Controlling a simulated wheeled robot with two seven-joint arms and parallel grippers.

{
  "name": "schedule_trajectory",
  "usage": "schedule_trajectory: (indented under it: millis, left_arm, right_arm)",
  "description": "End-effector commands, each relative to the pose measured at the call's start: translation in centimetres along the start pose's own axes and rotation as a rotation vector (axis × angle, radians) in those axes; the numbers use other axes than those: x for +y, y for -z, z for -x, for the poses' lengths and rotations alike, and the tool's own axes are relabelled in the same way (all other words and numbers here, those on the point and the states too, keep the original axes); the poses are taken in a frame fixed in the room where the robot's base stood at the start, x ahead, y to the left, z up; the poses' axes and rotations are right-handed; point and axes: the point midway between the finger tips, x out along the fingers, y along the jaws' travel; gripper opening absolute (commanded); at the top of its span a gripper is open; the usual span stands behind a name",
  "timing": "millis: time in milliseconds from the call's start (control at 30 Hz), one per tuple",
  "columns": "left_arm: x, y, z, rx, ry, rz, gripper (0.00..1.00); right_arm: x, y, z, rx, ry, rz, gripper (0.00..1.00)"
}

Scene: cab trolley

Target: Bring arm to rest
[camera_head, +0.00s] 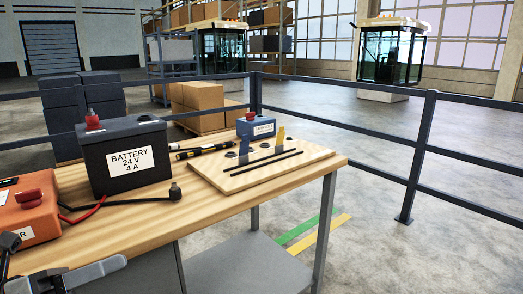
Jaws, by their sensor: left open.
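My left gripper (68,277) is at the bottom left corner of the view, in front of the near edge of the wooden table (145,228). Its jaws are open, and I see nothing between them. It is apart from the orange box (30,222) behind it. The rest of the left arm is mostly outside the picture. My right gripper is not in view.
Dark railings (420,140) run behind and right of the table. Open floor lies to the right.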

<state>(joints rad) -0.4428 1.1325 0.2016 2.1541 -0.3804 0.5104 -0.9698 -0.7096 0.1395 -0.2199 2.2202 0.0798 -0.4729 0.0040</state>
Motion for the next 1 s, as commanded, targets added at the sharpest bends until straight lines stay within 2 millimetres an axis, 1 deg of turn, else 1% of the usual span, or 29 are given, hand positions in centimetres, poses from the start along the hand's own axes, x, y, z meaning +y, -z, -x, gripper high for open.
schedule_trajectory:
  millis: [33, 67, 100, 133, 167, 200, 233, 267, 300, 367, 400, 500, 600, 700, 1000]
  left_arm:
    - [1.5, 0.6, 0.4, -0.129, -0.057, 0.245, 0.52]
    - [2.7, 1.2, 0.7, -0.202, -0.092, 0.394, 0.52]
    - [4.1, 2.5, 1.1, -0.298, -0.135, 0.594, 0.52]
    - [5.2, 3.6, 1.4, -0.368, -0.164, 0.744, 0.52]
    - [6.1, 4.9, 1.6, -0.438, -0.193, 0.895, 0.52]
    - [7.2, 7.0, 1.9, -0.530, -0.228, 1.099, 0.52]
    - [7.8, 8.7, 2.0, -0.597, -0.251, 1.250, 0.52]
    - [8.2, 10.6, 2.1, -0.661, -0.274, 1.397, 0.52]
    - [8.6, 13.1, 2.0, -0.743, -0.300, 1.587, 0.52]
    - [8.5, 16.7, 1.6, -0.852, -0.336, 1.847, 0.52]
    - [8.1, 19.0, 1.2, -0.914, -0.355, 2.001, 0.52]
    - [6.8, 23.2, -0.1, -1.030, -0.393, 2.296, 0.52]
    - [5.7, 25.6, -0.9, -1.094, -0.415, 2.463, 0.52]
    - [5.2, 26.5, -1.3, -1.119, -0.425, 2.531, 0.52]
    - [5.3, 26.6, -1.3, -1.121, -0.428, 2.535, 0.52]
  right_arm:
    - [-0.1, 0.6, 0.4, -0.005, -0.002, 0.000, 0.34]
    - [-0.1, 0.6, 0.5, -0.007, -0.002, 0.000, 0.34]
    - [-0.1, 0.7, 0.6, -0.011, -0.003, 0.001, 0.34]
    - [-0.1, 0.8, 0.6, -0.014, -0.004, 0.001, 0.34]
    - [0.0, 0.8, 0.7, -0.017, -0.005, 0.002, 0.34]
    - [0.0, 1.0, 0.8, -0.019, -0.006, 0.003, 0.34]
    - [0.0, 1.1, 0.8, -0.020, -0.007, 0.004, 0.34]
    - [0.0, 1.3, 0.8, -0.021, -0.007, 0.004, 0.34]
    - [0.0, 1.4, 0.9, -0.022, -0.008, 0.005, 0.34]
    - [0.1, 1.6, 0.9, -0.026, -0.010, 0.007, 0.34]
    - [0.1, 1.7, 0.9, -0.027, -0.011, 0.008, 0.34]
    - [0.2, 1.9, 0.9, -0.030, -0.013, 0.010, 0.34]
    - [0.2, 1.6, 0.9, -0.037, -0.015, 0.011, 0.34]
    - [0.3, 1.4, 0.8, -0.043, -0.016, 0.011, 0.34]
    - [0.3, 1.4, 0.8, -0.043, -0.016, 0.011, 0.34]
